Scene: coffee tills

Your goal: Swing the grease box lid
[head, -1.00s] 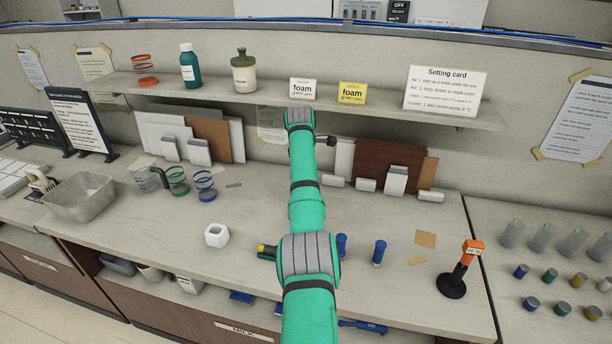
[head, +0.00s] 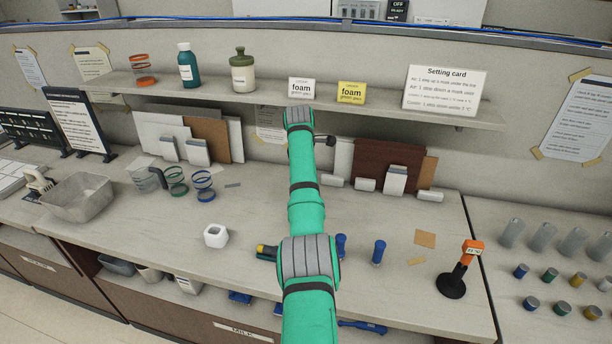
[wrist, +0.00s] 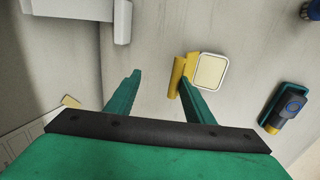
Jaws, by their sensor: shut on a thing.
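In the wrist view a cream square-faced box (wrist: 211,72) stands just beyond my fingertips, with a yellow upright piece (wrist: 182,74) along its left side. I take it for the grease box, but which part is the lid is not clear. My gripper (wrist: 158,88) shows as two green fingers set apart. The right fingertip meets the yellow piece, and the grip is shut on it. How the left finger bears on it cannot be made out. In the head view my own arm hides the gripper and I cannot make out the box.
A shelf (head: 400,111) runs above.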

